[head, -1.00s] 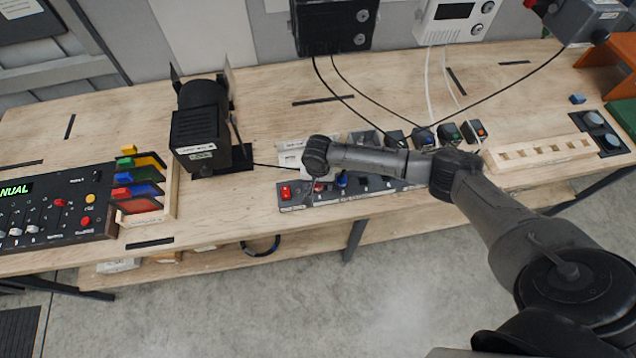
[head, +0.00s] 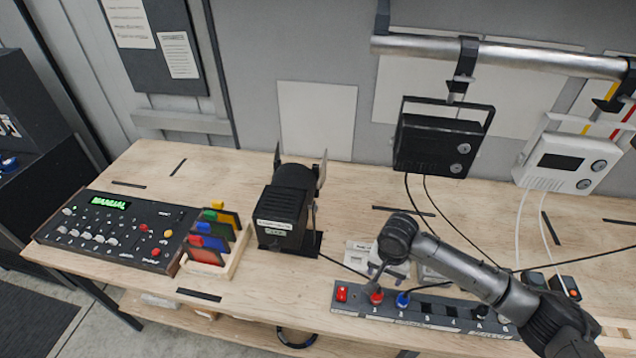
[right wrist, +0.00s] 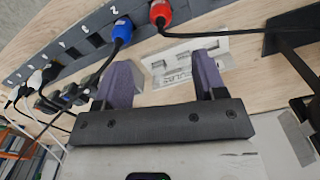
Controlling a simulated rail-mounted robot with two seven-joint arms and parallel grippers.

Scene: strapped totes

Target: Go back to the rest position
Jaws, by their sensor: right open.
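My right arm enters the head view from the lower right, and its wrist end stands over the bench behind the socket strip (head: 430,312). The right gripper (right wrist: 163,75) shows in the right wrist view with two purple-grey fingers spread apart and nothing between them. A white slotted plate lies on the bench beyond the fingers. In the head view the fingers are mostly hidden by the wrist. A red plug (right wrist: 160,13) and a blue plug (right wrist: 122,30) sit in the strip near the gripper, apart from the fingers. My left gripper is in no view.
The wooden bench holds a control panel (head: 118,230) reading MANUAL, a rack of coloured cards (head: 215,235) and a black lamp (head: 288,205). A black box (head: 437,145) and a white box (head: 565,160) hang from a rail (head: 510,55). Cables run down to the bench.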

